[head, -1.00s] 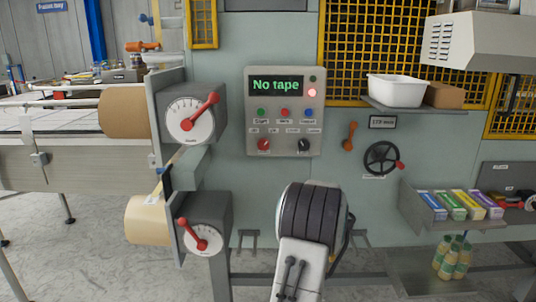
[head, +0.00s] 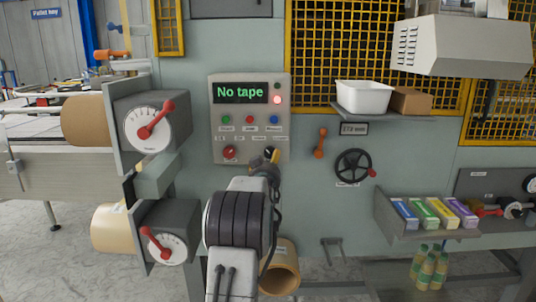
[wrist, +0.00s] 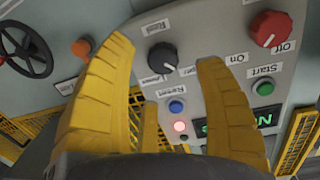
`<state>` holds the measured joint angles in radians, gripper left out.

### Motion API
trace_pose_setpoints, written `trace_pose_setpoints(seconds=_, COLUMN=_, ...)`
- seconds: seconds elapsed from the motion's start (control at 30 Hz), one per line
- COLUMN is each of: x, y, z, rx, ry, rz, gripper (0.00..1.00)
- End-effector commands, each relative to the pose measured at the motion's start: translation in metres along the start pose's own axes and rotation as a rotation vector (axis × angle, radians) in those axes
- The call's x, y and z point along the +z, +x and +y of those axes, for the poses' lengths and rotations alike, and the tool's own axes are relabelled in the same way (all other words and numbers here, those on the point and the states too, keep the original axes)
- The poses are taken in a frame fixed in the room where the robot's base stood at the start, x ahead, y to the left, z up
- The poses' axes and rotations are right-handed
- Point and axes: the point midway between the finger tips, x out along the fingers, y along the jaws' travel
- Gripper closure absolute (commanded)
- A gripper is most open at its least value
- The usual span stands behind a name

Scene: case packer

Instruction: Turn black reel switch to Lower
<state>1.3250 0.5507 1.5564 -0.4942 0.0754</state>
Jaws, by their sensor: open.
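The black reel switch (wrist: 162,58) is a round knob on the grey control panel (head: 247,133). In the wrist view it appears upside down between my finger tips, with a pale pointer mark towards the lower right. The small labels beside it are hard to read. In the head view, the switch (head: 268,151) is at the panel's lower right, partly hidden by my gripper (head: 272,158). My gripper's yellow fingers (wrist: 164,50) are open, one on each side of the knob in the picture. I see no clear contact with it.
A red knob (head: 230,152) is left of the black switch. Green, red and blue buttons (head: 250,119) sit above, under a display (head: 240,92) reading "No tape". A red lamp (head: 277,99) is lit. An orange lever (head: 320,142) and a handwheel (head: 353,165) are to the right.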

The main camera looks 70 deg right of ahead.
Motion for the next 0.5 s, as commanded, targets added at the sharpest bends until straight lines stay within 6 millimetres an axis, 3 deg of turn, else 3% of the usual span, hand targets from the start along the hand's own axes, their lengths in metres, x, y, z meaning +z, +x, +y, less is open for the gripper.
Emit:
trace_pose_setpoints(seconds=0.23, x=-0.013, y=0.007, z=-0.001, rx=-0.004, ry=0.011, rz=0.044, gripper=0.36)
trace_pose_setpoints(seconds=0.5, x=-0.016, y=0.033, z=-0.001, rx=-0.003, ry=0.012, rz=0.042, gripper=0.36)
